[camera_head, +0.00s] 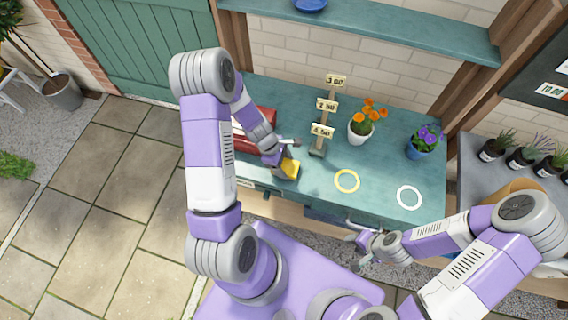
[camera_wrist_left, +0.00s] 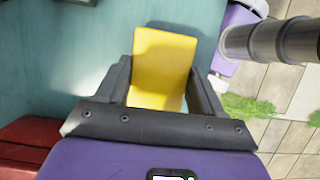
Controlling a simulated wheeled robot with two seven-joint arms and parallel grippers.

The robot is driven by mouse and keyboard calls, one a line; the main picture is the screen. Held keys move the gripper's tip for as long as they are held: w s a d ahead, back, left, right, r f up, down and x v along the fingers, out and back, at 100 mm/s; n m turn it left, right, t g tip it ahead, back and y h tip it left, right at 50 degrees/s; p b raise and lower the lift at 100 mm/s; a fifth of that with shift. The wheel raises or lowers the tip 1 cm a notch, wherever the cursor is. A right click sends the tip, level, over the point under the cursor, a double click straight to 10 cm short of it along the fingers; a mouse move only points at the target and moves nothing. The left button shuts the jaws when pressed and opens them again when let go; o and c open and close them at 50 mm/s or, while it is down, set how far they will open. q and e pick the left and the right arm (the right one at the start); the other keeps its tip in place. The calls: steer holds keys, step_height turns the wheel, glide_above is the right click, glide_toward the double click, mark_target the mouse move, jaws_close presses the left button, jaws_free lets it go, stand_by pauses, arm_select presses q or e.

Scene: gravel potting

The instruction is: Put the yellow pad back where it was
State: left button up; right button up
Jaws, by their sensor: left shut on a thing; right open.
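The yellow pad (camera_head: 292,167) is between the fingers of my left gripper (camera_head: 289,169), above or at the left part of the teal bench top. In the left wrist view the pad (camera_wrist_left: 163,62) fills the space between the two dark fingers of the left gripper (camera_wrist_left: 160,92), which is shut on it. I cannot tell whether the pad touches the bench. My right gripper (camera_head: 358,249) is open and empty, in front of the bench's front edge.
A yellow ring (camera_head: 346,181) and a white ring (camera_head: 409,197) mark the bench top (camera_head: 380,165). A price sign post (camera_head: 320,140), orange flowers in a white pot (camera_head: 359,132) and purple flowers in a blue pot (camera_head: 420,149) stand behind. A red box (camera_head: 262,120) is partly hidden by my left arm.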

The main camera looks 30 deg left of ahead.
arm_select(q)
steer(key=shift+s+f, duration=0.1)
steer(key=shift+f, duration=0.05)
steer(key=o, duration=1.2)
steer(key=shift+r, duration=0.4)
steer(key=p+v, duration=0.2)
steer(key=v, duration=0.9)
steer(key=shift+a+r+p, duration=0.25)
steer(key=shift+a+p, duration=0.05)
